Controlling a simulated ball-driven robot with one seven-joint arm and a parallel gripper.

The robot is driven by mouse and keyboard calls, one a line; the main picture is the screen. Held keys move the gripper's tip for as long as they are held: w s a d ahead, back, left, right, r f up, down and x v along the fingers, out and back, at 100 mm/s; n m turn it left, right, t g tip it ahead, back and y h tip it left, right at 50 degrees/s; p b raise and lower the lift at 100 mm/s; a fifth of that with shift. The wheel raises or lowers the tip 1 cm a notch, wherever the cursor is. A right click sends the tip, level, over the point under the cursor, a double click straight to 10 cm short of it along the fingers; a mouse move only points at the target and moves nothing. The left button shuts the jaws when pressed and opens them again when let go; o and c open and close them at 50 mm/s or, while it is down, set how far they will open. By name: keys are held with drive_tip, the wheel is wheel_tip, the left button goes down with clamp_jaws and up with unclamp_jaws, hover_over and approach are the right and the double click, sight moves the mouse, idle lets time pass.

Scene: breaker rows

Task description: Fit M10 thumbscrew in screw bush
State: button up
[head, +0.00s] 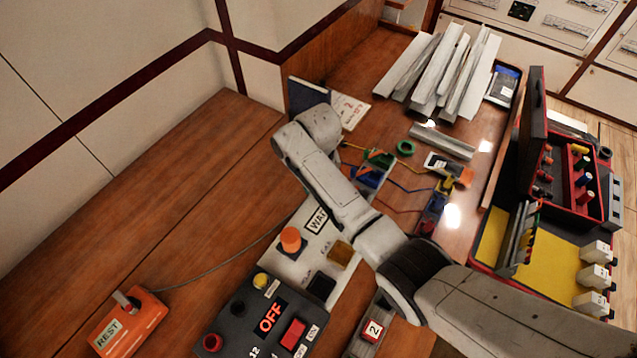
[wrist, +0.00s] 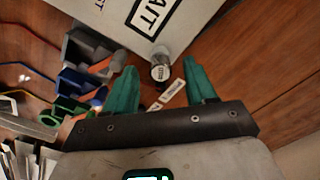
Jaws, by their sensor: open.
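My gripper (wrist: 160,64) is open in the wrist view, its two teal fingers apart. A small grey cylinder (wrist: 160,71) with a pale lettered end shows between the fingertips, with a gap on both sides. I cannot tell whether it is the M10 thumbscrew or the screw bush. A small pale label (wrist: 173,95) lies beside it, between the fingers. In the head view my arm hides the gripper and this spot. No other thumbscrew or bush can be made out for sure.
A white panel (wrist: 125,22) lies just beyond the fingers. Coloured bins (wrist: 92,52) stand to their left. In the head view, a black control box (head: 240,318) and orange REST box (head: 128,322) stand in front. Metal strips (head: 440,68) lie at the back. The left of the bench is clear.

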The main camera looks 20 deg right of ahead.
wheel_tip(320, 180, up, 10)
drive_tip(key=shift+b, duration=0.35)
idle(0.4)
